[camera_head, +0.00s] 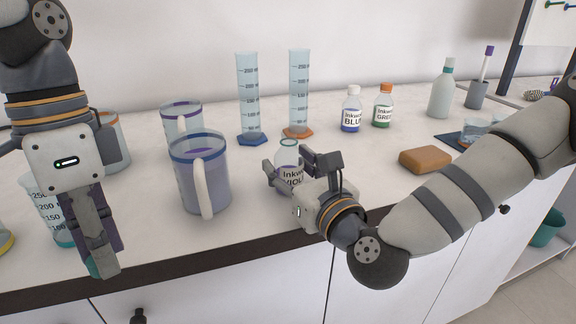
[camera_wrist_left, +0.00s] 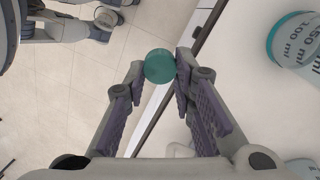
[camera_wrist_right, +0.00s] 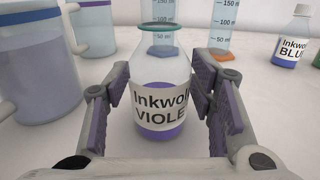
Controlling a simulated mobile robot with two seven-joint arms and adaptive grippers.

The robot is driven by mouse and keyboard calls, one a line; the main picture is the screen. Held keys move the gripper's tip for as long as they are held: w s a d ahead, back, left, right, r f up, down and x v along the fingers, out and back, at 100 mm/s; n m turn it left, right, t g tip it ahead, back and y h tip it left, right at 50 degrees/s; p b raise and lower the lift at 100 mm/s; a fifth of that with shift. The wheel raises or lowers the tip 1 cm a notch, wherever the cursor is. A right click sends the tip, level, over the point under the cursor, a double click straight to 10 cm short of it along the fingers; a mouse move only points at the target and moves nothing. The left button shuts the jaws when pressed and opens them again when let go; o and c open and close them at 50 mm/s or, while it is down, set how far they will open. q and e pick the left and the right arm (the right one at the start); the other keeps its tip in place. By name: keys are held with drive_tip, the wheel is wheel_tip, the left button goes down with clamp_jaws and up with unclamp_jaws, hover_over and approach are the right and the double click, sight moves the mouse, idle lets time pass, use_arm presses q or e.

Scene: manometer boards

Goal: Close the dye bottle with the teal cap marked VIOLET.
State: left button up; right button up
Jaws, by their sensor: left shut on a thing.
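The teal cap (camera_wrist_left: 160,66) is held between the fingertips of my left gripper (camera_wrist_left: 160,75). In the head view this gripper (camera_head: 101,265) points down past the counter's front edge at the left, with a bit of teal showing at its tips. The dye bottle labelled VIOLET (camera_head: 289,172) stands upright and uncapped on the counter, its teal-rimmed mouth open. It holds violet dye low down (camera_wrist_right: 163,130). My right gripper (camera_wrist_right: 160,85) is open with a finger on each side of the bottle; whether a pad touches the glass I cannot tell. Any marking on the cap is not readable.
A large blue-rimmed jug (camera_head: 201,178) stands left of the bottle. Two measuring cylinders (camera_head: 248,100) stand behind it. Capped BLUE (camera_head: 351,112) and GREEN (camera_head: 383,108) bottles stand behind right, with a brown block (camera_head: 425,159) nearer. A beaker (camera_head: 45,200) is beside my left gripper.

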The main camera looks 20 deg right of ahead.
use_arm(q)
drive_tip(key=shift+w, duration=0.1)
use_arm(e)
drive_tip(key=c, duration=0.8)
use_arm(q)
drive_tip(key=shift+r, duration=0.1)
use_arm(e)
drive_tip(key=shift+r, duration=0.1)
